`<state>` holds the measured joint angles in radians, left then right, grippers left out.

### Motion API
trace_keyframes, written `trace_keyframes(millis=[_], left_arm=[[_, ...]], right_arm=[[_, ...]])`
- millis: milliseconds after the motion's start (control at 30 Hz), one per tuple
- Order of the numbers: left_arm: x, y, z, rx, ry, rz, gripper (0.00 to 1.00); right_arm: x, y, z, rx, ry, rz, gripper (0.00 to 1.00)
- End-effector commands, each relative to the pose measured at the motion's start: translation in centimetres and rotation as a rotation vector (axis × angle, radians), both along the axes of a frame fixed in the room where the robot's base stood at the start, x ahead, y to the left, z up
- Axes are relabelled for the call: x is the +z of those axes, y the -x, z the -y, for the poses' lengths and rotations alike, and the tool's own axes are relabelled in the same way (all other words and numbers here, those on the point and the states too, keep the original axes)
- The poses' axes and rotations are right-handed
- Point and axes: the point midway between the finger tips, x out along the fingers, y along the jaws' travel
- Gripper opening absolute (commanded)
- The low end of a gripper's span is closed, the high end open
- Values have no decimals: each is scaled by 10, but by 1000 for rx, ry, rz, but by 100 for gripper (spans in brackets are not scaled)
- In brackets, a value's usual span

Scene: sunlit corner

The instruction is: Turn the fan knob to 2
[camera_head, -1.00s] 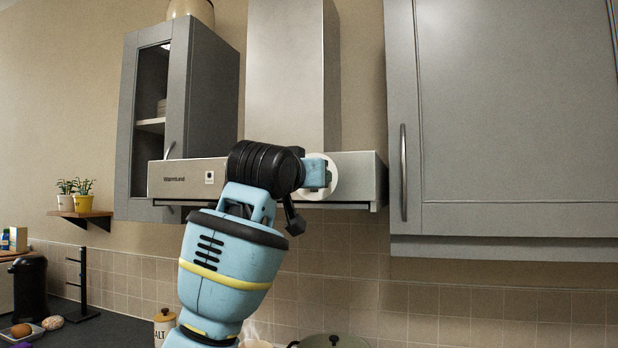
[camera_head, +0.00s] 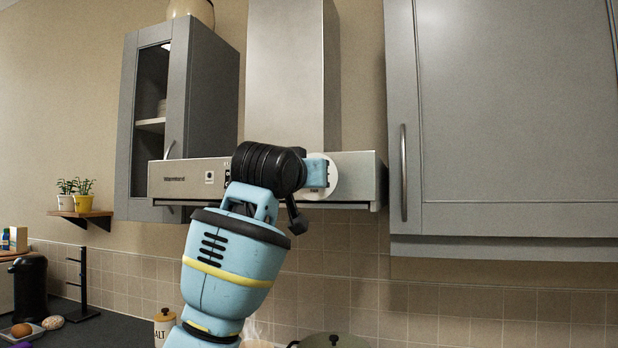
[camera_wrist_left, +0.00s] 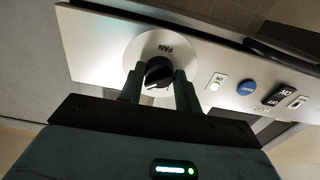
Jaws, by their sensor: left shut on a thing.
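The range hood (camera_head: 190,178) is a steel panel under a tall chimney in the head view. The round white fan dial (camera_head: 331,176) is at its right part, mostly behind my left gripper (camera_head: 326,172). In the left wrist view, the white dial (camera_wrist_left: 140,52) is marked FAN and has a black knob (camera_wrist_left: 158,72) in its middle. There the two fingers of my left gripper (camera_wrist_left: 159,88) are shut on the black knob, one on each side. The dial's numbers are too small or hidden to read. My right gripper is in neither view.
In the left wrist view, a small switch (camera_wrist_left: 216,82), a blue round button (camera_wrist_left: 247,88) and a black switch (camera_wrist_left: 278,94) line the panel. Grey cabinets flank the hood, the large one (camera_head: 520,110) close on the right. A pot lid (camera_head: 333,341) shows below.

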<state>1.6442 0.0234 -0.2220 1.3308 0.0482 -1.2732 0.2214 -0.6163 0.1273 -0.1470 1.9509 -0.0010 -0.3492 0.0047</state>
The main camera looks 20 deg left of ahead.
Motion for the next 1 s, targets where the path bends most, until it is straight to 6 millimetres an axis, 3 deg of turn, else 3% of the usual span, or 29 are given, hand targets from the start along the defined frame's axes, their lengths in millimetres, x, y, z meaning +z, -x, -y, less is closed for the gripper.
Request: trace_keyframes(millis=[267, 1000], left_arm=[[0, 0, 1, -2, 122, -5, 10], [0, 0, 2, -1, 677, -25, 10]], right_arm=[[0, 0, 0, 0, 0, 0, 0], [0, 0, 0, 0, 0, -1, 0]])
